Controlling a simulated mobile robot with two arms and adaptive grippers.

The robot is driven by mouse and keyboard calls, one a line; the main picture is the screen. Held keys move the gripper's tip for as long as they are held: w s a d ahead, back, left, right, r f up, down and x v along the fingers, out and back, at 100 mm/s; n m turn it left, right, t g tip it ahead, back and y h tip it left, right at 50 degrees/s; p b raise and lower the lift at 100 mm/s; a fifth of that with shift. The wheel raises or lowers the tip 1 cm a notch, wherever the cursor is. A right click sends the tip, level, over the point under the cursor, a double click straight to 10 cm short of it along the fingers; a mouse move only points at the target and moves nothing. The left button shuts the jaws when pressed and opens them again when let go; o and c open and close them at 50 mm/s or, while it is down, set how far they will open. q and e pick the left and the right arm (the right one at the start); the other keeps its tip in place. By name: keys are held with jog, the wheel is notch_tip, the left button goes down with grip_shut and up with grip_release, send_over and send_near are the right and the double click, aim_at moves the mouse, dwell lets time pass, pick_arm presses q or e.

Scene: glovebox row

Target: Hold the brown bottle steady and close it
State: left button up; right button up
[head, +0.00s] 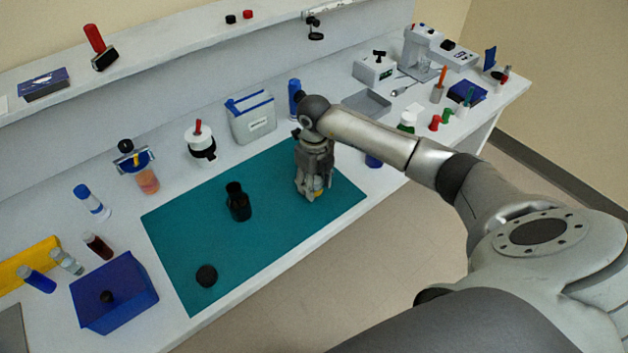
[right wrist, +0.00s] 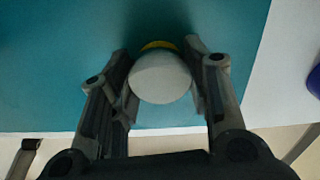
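The dark brown bottle (head: 239,205) stands upright on the teal mat (head: 270,240); no separate cap shows on its neck. A round black cap (head: 206,276) lies near the mat's front left. My right gripper (head: 316,188) is low over the mat's right part, to the right of the bottle and apart from it. Its fingers flank a small white-topped thing with a yellow lower part (right wrist: 160,80). They look close to its sides, but whether they press on it I cannot tell. My left gripper is not in view.
A blue box (head: 125,300) with a small black piece stands left of the mat. Several vials and a pink beaker (head: 148,181) are at the left. A white-and-blue container (head: 252,120) and a blue-capped bottle (head: 294,95) stand behind the mat. The mat between bottle and cap is clear.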

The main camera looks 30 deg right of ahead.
jog(key=shift+c, duration=1.1)
jog(key=shift+r, duration=0.1)
jog(key=shift+r+b, duration=0.45)
jog(key=shift+r, duration=0.05)
jog(key=s+a+r+b, duration=0.4)
jog(key=s+r, duration=0.7)
jog(key=s, duration=0.2)
jog(key=shift+s+a+r, duration=0.15)
jog(key=shift+s+r, duration=0.05)
jog(key=shift+r, duration=0.2)
